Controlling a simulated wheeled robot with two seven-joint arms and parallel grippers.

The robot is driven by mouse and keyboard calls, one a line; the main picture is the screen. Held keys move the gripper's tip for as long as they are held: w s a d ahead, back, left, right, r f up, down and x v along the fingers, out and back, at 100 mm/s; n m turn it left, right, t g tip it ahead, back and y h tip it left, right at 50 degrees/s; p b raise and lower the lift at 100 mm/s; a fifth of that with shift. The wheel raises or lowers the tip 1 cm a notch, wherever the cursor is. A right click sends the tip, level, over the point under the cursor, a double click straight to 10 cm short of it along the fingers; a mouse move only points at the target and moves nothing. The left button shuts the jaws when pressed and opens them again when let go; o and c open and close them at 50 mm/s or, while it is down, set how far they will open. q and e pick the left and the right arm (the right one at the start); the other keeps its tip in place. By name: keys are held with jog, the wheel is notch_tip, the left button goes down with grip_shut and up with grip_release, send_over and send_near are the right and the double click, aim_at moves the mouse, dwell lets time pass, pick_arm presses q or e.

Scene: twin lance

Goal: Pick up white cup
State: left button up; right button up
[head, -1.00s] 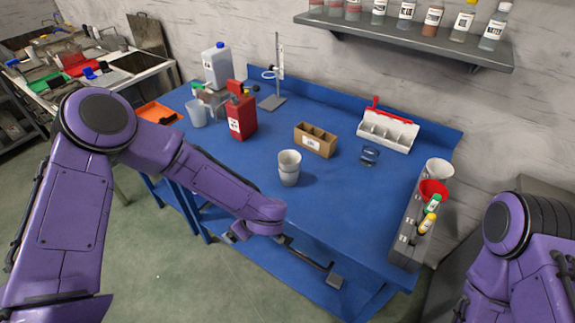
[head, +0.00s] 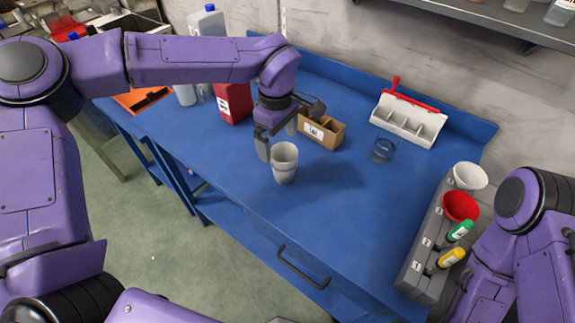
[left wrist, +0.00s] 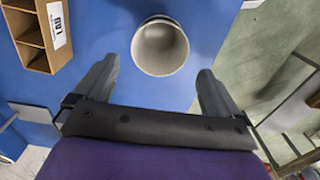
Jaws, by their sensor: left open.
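The white cup (head: 284,163) stands upright on the blue table (head: 330,220), near its front edge; it looks like a stack of two cups. In the left wrist view the cup (left wrist: 160,46) shows its open round mouth, just beyond and between the fingertips. My left gripper (head: 277,142) is just behind the cup, pointing down, its fingers apart and empty. It also shows in the left wrist view (left wrist: 154,78). I cannot tell whether a finger touches the cup. My right arm comes in at the right edge; its gripper is out of view.
A cardboard divider box (head: 321,131) stands close behind my left gripper. A red container (head: 235,103) is to the left. A small glass dish (head: 383,150), a white compartment tray (head: 408,120) and a grey rack (head: 425,262) with cups and bottles are to the right. The table's middle right is clear.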

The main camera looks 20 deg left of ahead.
aim_at(285, 161)
pick_arm(q)
jog(key=shift+s+d+f, duration=0.1)
jog(key=shift+s+f, duration=0.2)
jog(key=shift+f, duration=0.2)
jog(key=shift+s+d+f, duration=0.1)
jog(key=shift+s+f, duration=0.15)
jog(key=shift+f, duration=0.25)
jog(key=f, duration=0.2)
jog(key=f+p, duration=0.1)
jog(key=w+d+f+p, duration=0.1)
jog(key=f, duration=0.1)
jog(key=shift+w+d+f, duration=0.1)
jog(key=shift+f, duration=0.35)
jog(key=shift+s, duration=0.25)
pick_arm(e)
jog(key=shift+s+r, duration=0.25)
jog(key=shift+r, duration=0.35)
jog(key=shift+s+r, duration=0.2)
jog(key=shift+r, duration=0.35)
pick_arm(q)
jog(key=shift+w, duration=0.1)
jog(key=c, duration=1)
